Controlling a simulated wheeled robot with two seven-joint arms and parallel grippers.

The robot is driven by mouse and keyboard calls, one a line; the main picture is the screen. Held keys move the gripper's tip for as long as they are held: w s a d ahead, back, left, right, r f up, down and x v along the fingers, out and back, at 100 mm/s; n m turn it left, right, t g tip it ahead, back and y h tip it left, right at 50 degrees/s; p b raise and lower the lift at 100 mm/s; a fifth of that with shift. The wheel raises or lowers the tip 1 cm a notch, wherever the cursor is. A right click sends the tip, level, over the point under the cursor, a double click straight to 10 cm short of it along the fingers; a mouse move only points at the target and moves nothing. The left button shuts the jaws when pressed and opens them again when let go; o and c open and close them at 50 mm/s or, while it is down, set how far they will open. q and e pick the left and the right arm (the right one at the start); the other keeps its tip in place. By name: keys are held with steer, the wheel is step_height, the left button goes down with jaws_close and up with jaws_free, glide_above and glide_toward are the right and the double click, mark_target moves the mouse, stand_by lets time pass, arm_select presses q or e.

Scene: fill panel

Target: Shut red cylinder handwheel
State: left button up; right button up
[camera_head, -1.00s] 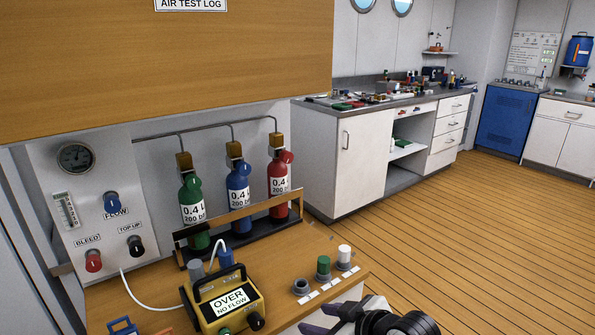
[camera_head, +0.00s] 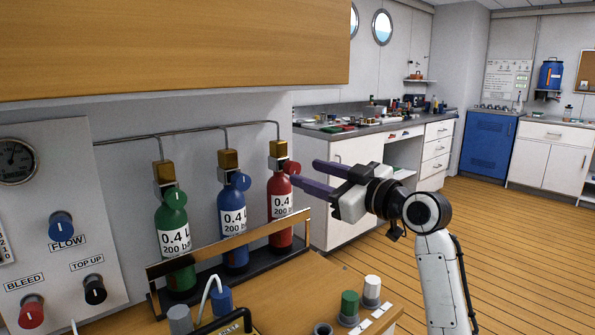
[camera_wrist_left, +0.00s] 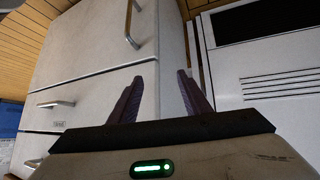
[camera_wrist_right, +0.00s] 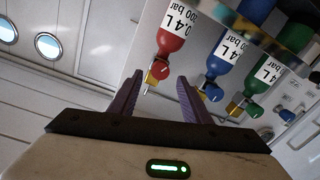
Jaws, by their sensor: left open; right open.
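The red cylinder (camera_head: 280,207) stands at the right end of a rack of three cylinders, with its red handwheel (camera_head: 292,168) facing right below a brass block. My right gripper (camera_head: 304,172) is open and empty, its fingertips pointing left, close to the handwheel. In the right wrist view the handwheel (camera_wrist_right: 158,71) appears between the fingertips (camera_wrist_right: 160,78), just ahead; contact cannot be told. My left gripper (camera_wrist_left: 160,77) is open and empty, facing white cabinet fronts; it is out of the head view.
The blue cylinder (camera_head: 233,220) and green cylinder (camera_head: 174,230) stand to the left, behind a wooden rail (camera_head: 220,245). A pipe (camera_head: 200,133) runs above. The control panel (camera_head: 60,270) is at far left. A wooden cabinet (camera_head: 170,45) overhangs. Floor to the right is clear.

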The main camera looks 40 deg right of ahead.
mark_target(295, 169)
steer(key=shift+w+a, duration=0.15)
steer(key=shift+w, duration=1)
steer(key=shift+w+a, duration=0.15)
steer(key=shift+w, duration=0.95)
steer(key=shift+f, duration=0.1)
steer(key=shift+c, duration=0.5)
steer(key=c, duration=0.9)
steer(key=shift+c, duration=0.2)
